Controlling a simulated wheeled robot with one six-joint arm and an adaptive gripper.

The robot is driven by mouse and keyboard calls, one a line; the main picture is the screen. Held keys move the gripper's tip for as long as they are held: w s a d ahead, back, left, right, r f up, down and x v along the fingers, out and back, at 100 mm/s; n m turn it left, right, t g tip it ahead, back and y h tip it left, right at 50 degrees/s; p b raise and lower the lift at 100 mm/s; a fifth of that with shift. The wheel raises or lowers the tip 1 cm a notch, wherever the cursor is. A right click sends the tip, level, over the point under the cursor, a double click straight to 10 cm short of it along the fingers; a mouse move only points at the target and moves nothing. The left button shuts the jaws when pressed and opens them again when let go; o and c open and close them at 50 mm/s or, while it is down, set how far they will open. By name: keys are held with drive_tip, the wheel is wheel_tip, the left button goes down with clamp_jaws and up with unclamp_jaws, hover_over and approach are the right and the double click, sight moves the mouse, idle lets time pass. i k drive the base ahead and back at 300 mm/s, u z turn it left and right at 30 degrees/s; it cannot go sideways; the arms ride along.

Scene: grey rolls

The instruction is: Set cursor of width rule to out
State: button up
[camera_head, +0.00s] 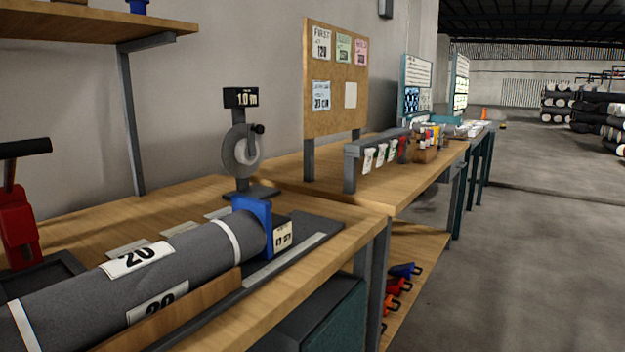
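A long dark rail with a pale strip (284,261), which may be the width rule, lies along the bench beside the grey roll (190,262). A blue upright block (253,222) stands at the roll's far end. It may be the cursor, but I cannot tell for sure. A small white label (283,236) with dark print, too blurred to read surely, is beside the block. The roll bears "20" labels and pale bands. No marking that reads "out" is legible. My gripper is not in view.
A red tool with a black handle (18,215) stands at the left. A grey wheel device (241,152) with a "10 m" sign stands behind the roll. A pinboard (336,80) and a tag rack (375,147) stand further back. The floor (520,270) at right is clear.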

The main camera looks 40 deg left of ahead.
sight(279, 228)
drive_tip(key=i, duration=2.2)
drive_tip(key=u, duration=2.65)
